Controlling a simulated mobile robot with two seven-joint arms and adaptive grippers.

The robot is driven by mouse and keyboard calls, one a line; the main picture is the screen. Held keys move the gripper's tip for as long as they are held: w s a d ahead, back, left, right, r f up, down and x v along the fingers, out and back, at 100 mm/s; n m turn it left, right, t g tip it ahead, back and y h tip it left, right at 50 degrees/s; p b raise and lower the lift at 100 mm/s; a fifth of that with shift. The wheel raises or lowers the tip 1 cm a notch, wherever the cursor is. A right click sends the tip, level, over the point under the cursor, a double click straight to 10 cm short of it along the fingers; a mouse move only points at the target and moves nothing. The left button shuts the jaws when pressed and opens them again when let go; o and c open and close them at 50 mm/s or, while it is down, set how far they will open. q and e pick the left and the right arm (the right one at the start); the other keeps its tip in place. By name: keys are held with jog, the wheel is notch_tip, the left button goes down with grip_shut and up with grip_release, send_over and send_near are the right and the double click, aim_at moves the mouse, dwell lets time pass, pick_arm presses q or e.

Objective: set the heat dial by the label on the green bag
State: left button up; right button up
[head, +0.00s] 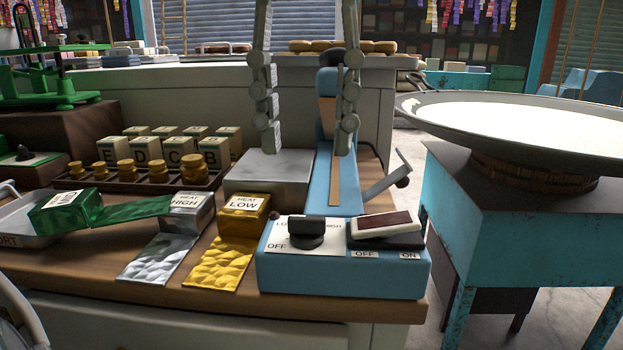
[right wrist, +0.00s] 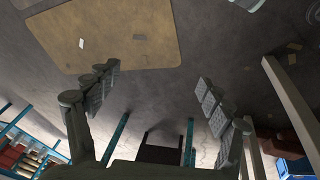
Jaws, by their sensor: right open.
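The heat dial (head: 306,232) is a black knob on a blue control box (head: 345,275), with OFF, LOW and HIGH printed around it. The green bag (head: 105,212) lies on its side in a metal tray at the left, its flap reaching right; its white label is tilted and I cannot read it. My left gripper (head: 306,148) hangs from the top, open and empty, above and behind the dial, in front of a blue upright device. My right gripper (right wrist: 159,75) shows only in the right wrist view, open and empty above the floor.
An OFF/ON rocker (head: 386,225) is right of the dial. Brass weights (head: 157,171) and letter blocks stand behind. A wide pan (head: 530,122) stands at right.

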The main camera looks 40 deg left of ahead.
aim_at(307, 217)
pick_arm(q)
notch_tip(307, 217, down, 8)
jog(key=shift+r+b, duration=0.15)
jog(key=shift+b, duration=0.2)
pick_arm(e)
jog(key=shift+v, duration=0.8)
pick_arm(q)
jog(key=shift+c, duration=0.2)
pick_arm(e)
jog(key=shift+d, duration=0.15)
pick_arm(q)
jog(key=c, duration=0.8)
jog(key=shift+c, duration=0.2)
pick_arm(e)
jog(key=shift+w, duration=0.1)
